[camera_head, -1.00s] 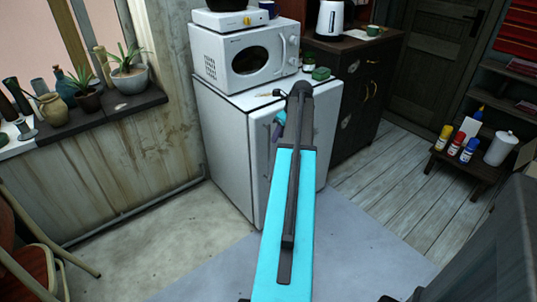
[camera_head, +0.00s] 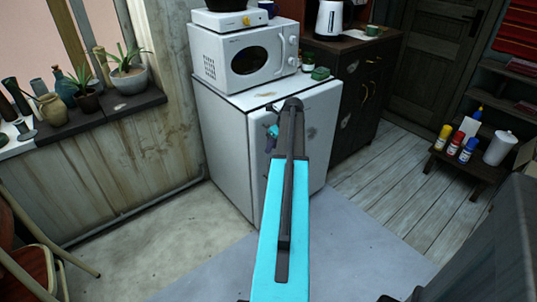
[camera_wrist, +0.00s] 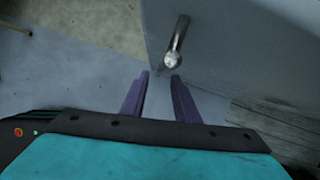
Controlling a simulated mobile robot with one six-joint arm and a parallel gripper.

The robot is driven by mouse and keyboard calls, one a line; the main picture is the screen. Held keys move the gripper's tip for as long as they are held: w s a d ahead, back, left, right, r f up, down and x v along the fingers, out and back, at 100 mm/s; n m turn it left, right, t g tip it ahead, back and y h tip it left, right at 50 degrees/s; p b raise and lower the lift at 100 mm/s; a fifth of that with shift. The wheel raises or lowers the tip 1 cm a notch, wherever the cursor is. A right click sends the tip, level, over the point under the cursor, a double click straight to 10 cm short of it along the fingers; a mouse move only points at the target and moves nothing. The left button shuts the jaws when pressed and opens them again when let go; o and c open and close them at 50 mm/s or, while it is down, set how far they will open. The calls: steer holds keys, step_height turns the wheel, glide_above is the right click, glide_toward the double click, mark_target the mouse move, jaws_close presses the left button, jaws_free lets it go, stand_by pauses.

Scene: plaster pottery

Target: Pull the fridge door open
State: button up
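The small white fridge (camera_head: 225,140) stands against the wall, and its door (camera_head: 322,125) looks shut. My arm hides part of the door in the head view. A metal bar handle (camera_wrist: 178,42) sticks out from the pale door face (camera_wrist: 240,50) in the wrist view. My gripper (camera_wrist: 160,75) is open, with its two purple fingers apart and nothing between them. The handle's rounded end lies just beyond the fingertips, nearer the right finger. I cannot tell whether they touch. In the head view my gripper (camera_head: 272,134) shows small at the fridge front, partly behind my arm.
A white microwave (camera_head: 245,55) stands on the fridge, with a green block (camera_head: 320,73) beside it. A dark cabinet (camera_head: 358,90) adjoins the fridge on the right. A low table with bottles (camera_head: 470,165) stands farther right. The floor (camera_head: 350,255) before the fridge is clear.

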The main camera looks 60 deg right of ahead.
steer(key=shift+x, duration=2.95)
jaws_close()
